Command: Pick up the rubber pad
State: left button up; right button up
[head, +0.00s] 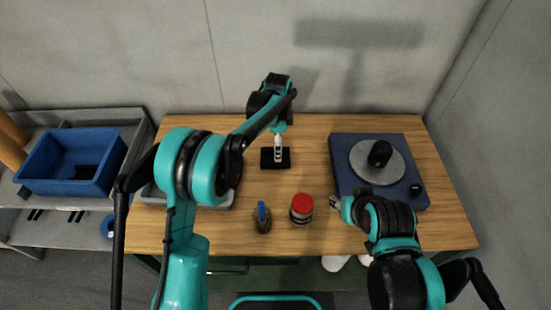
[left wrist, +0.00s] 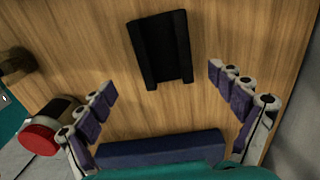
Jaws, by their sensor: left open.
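A black block-like piece with raised side edges, which I take as the rubber pad (head: 267,160), lies on the wooden table near its back middle. In the left wrist view the pad (left wrist: 160,45) lies ahead of the fingers and is not gripped. My left gripper (head: 278,155) points down over the pad and partly hides it in the head view. In the left wrist view my left gripper (left wrist: 162,80) has its fingers spread wide, with nothing between them. My right gripper (head: 335,203) is near the red-capped jar and the blue-based device; its opening is unclear.
A red-capped jar (head: 301,209) and a dark bottle with a blue top (head: 262,218) stand at the front middle of the table (head: 300,125). A blue-based device with a round plate (head: 345,187) is at right. A blue bin (head: 40,170) sits on a side shelf.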

pick_arm(q)
jog(key=f, duration=0.2)
jog(key=f+b, duration=0.1)
jog(key=f, duration=0.1)
jog(key=f+b, duration=0.1)
jog(key=f, duration=0.2)
jog(key=shift+w+a, duration=0.35)
jog(key=shift+r, duration=0.1)
jog(key=c, duration=1.3)
